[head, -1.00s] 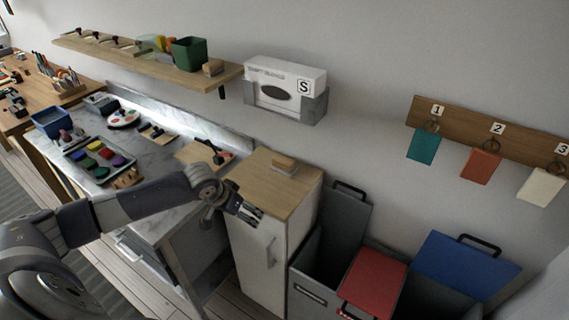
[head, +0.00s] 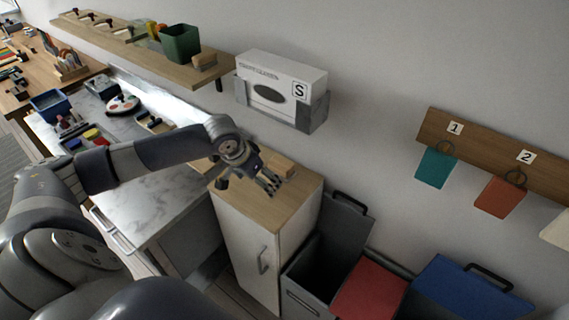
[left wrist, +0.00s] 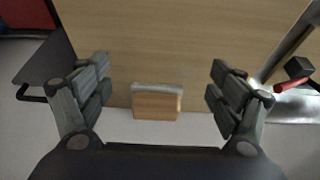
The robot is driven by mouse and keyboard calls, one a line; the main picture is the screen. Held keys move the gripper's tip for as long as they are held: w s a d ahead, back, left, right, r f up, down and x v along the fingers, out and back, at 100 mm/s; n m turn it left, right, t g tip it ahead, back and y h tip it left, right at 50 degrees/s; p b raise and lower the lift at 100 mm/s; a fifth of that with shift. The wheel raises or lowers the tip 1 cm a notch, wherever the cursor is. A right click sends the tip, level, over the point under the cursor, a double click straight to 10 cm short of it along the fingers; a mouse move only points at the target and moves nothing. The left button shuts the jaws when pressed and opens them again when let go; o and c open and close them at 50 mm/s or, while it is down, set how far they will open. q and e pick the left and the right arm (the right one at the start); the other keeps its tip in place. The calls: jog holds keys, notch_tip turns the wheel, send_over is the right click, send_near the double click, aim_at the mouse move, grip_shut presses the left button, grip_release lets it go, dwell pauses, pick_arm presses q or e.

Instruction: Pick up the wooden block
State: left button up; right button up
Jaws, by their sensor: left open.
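The wooden block (left wrist: 156,103) lies on the wood top of a small white cabinet (head: 286,209), near the wall. A pale grey strip runs along one of its edges in the left wrist view. In the head view the block (head: 280,165) is partly hidden behind my left gripper (head: 271,184). My left gripper (left wrist: 158,88) is open and empty, with its fingers on either side of the block in the left wrist view and apart from it. My right gripper is not in view.
Grey bins with a red lid (head: 370,289) and a blue lid (head: 466,290) stand right of the cabinet. A glove box (head: 282,83) hangs on the wall above. A marble counter (head: 150,200) with trays lies left. A shelf (head: 150,60) holds a green bin (head: 181,43).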

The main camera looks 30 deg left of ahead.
aim_at(281, 163)
pick_arm(q)
jog(key=w, duration=0.2)
jog(key=w+p, duration=0.1)
jog(key=shift+w+d+r, duration=0.2)
jog(key=shift+w+r, duration=0.05)
jog(key=shift+w+f, duration=0.1)
jog(key=shift+w, duration=0.25)
jog(key=shift+w+f, duration=0.1)
jog(key=shift+w, duration=0.35)
jog(key=w+p, duration=0.1)
jog(key=w, duration=0.3)
jog(key=shift+w+d, duration=0.1)
jog(key=shift+d, duration=0.1)
jog(key=shift+w+f+p, duration=0.15)
jog(key=shift+f+p, duration=0.2)
jog(key=shift+p, duration=0.05)
jog(key=shift+f, duration=0.15)
jog(key=c, duration=1.2)
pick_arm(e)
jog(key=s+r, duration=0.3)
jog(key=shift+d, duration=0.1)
pick_arm(q)
jog(key=shift+c, duration=0.2)
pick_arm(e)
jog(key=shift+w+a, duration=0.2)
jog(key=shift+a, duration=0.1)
